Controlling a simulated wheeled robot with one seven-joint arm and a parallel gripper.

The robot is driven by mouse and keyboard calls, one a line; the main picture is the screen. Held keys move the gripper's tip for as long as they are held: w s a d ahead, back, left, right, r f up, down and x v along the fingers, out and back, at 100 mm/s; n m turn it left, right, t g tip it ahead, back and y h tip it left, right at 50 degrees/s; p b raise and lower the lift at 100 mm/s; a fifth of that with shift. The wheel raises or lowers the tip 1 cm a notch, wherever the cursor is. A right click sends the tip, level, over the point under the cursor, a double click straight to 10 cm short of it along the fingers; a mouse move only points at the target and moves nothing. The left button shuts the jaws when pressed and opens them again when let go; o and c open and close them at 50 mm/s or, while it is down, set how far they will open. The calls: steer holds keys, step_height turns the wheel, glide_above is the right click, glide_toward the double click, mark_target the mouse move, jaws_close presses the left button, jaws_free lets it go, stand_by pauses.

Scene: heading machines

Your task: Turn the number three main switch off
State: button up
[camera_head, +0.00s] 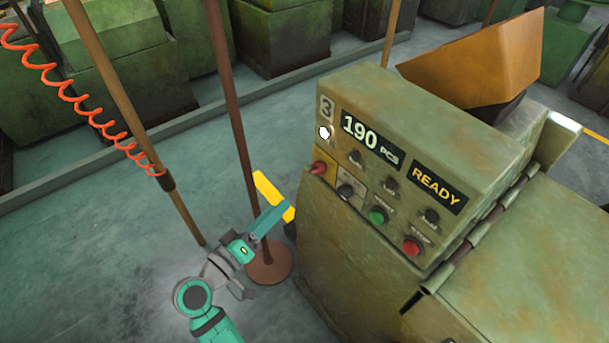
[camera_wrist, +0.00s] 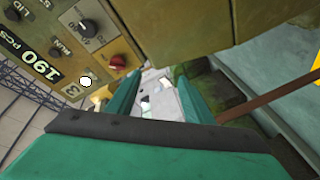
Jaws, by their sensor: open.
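The machine marked 3 (camera_head: 326,108) has a sloped control panel. A red rotary switch (camera_head: 319,168) sits on a yellow plate at the panel's lower left; I take it as the main switch. It also shows in the wrist view (camera_wrist: 117,62), left of my fingers. Its exact setting is too small to tell. My gripper (camera_head: 281,211) is left of the machine and below the switch, apart from it. In the wrist view, my gripper (camera_wrist: 158,86) has its two teal fingers spread, with nothing between them.
The panel also has a black knob (camera_head: 345,191), a green button (camera_head: 378,215) and a red stop button (camera_head: 412,246). The displays read 190 PCS and READY (camera_head: 437,187). A brown post (camera_head: 237,130) stands near my gripper. Open floor lies to the left.

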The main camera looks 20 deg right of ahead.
mark_target(312, 172)
step_height(312, 172, up, 8)
steer(key=s+a+m+g+h, duration=0.1)
steer(key=m+g+h, duration=0.2)
steer(key=m+g, duration=0.15)
steer(key=shift+m, duration=0.25)
steer(key=x, duration=1)
steer(key=shift+d, duration=0.25)
steer(key=shift+c, duration=0.6)
steer(key=c, duration=0.9)
